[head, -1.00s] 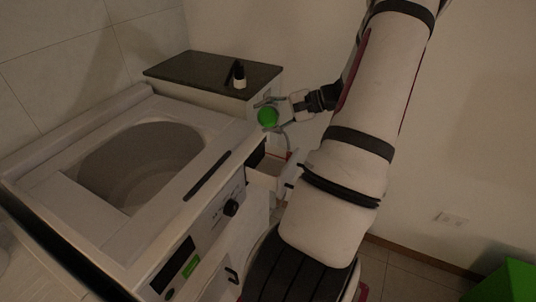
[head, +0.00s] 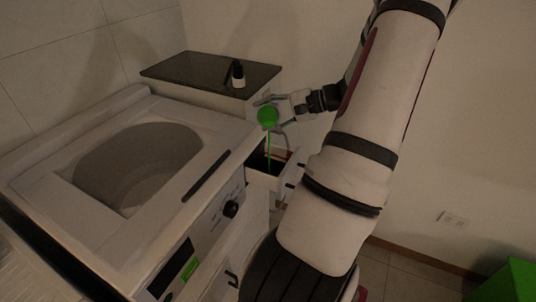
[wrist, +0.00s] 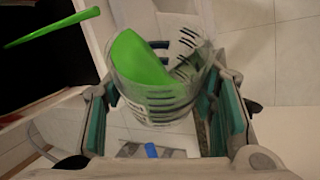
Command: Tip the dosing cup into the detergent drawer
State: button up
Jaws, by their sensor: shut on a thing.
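The dosing cup (head: 267,116) is clear with dark markings and holds green liquid; it is tilted above the detergent drawer (head: 262,181). In the wrist view the cup (wrist: 155,103) sits between the pads of my gripper (wrist: 165,110), which is shut on it. In the head view my gripper (head: 272,110) is over the back side of the drawer. A thin green stream (head: 268,148) falls from the cup toward the open drawer. In the wrist view a green streak (wrist: 52,27) shows at upper left over the dark drawer interior (wrist: 35,65).
A dark-topped cabinet (head: 195,75) behind carries a small bottle (head: 238,78). A green box (head: 510,282) stands on the floor at lower right. The wall is close behind my arm.

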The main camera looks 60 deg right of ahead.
jog(key=shift+a+f+n+t+b, duration=0.1)
jog(key=shift+f+n+t+b, duration=0.25)
jog(key=shift+b, duration=0.85)
jog(key=shift+s+a+r+n+t+h+b, duration=0.4)
jog(key=shift+a+n+h+b, duration=0.2)
jog(key=shift+b, duration=0.45)
jog(key=shift+s+a+f+n+t+b, duration=0.15)
jog(key=shift+f+n+t+b, duration=0.35)
jog(key=shift+b, duration=1.25)
jog(key=shift+s+a+r+n+b, duration=0.1)
jog(key=shift+a+r+n+b, duration=0.1)
jog(key=shift+n+b, duration=0.55)
jog(key=shift+r+m+h, duration=0.1)
jog(key=shift+m+h, duration=0.2)
